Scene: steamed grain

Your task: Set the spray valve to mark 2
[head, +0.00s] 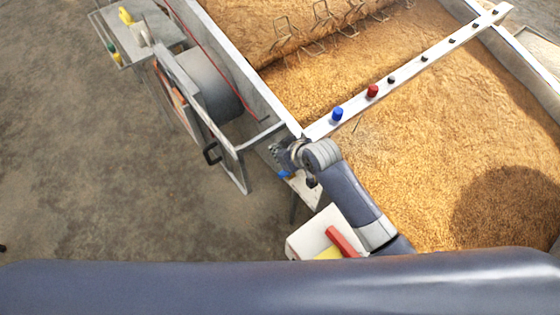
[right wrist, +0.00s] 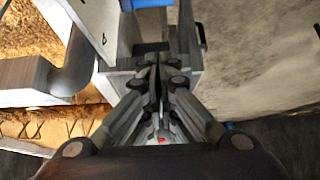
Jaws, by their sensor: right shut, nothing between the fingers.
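My right gripper (head: 284,154) is at the near end of the white spray bar (head: 430,61), beside the corner of the grain bed. In the right wrist view its fingers (right wrist: 156,72) are shut together with nothing between them. A small blue part (head: 284,174) shows just below the gripper in the head view; I cannot tell whether it belongs to the spray valve. The valve and its marks cannot be made out; the gripper and wrist may cover them. A blue knob (head: 337,113) and a red knob (head: 373,90) stand on the bar. My left gripper is not in view.
The bed of steamed grain (head: 440,150) fills the right side. A metal frame with a black handle (head: 211,153) and a grey drum (head: 208,85) stands left of the gripper. A white box (head: 308,238) with red and yellow items is below. Open floor (head: 90,180) lies left.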

